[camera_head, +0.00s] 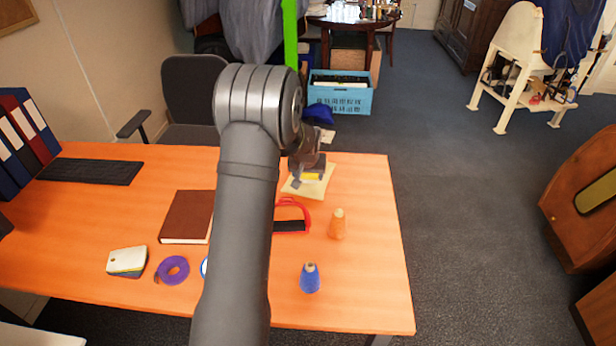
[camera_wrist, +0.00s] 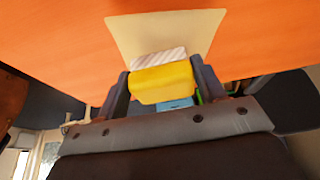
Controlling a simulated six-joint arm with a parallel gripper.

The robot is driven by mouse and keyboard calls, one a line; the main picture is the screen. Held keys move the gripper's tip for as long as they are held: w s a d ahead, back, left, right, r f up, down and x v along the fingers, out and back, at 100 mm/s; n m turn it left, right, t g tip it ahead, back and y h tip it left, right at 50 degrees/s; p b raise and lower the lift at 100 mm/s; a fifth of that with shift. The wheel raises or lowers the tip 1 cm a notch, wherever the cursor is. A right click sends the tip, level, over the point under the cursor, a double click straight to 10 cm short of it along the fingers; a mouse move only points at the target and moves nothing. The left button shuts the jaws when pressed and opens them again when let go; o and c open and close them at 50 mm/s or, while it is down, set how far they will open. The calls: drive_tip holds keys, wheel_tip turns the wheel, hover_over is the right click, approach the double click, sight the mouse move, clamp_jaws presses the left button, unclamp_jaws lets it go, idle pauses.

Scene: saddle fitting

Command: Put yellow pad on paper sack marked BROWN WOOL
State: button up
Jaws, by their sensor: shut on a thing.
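The yellow pad (camera_wrist: 162,84) sits between the two fingers of my gripper (camera_wrist: 163,78) in the wrist view, and the gripper is shut on it. In the head view a strip of the pad (camera_head: 311,177) shows below my gripper (camera_head: 309,169). A flat pale tan paper sack (camera_head: 298,189) lies on the desk under the pad; it also shows in the wrist view (camera_wrist: 190,28). A whitish striped patch (camera_wrist: 158,59) shows between pad and sack. I cannot read any marking on the sack, nor tell whether the pad touches it.
A brown book (camera_head: 187,217) and purple tape (camera_head: 172,270) lie left. The desk's right strip is clear.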

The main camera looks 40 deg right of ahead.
drive_tip(key=shift+f, duration=0.5)
drive_tip(key=shift+f, duration=0.15)
drive_tip(key=o, duration=1)
drive_tip(key=v, duration=1.2)
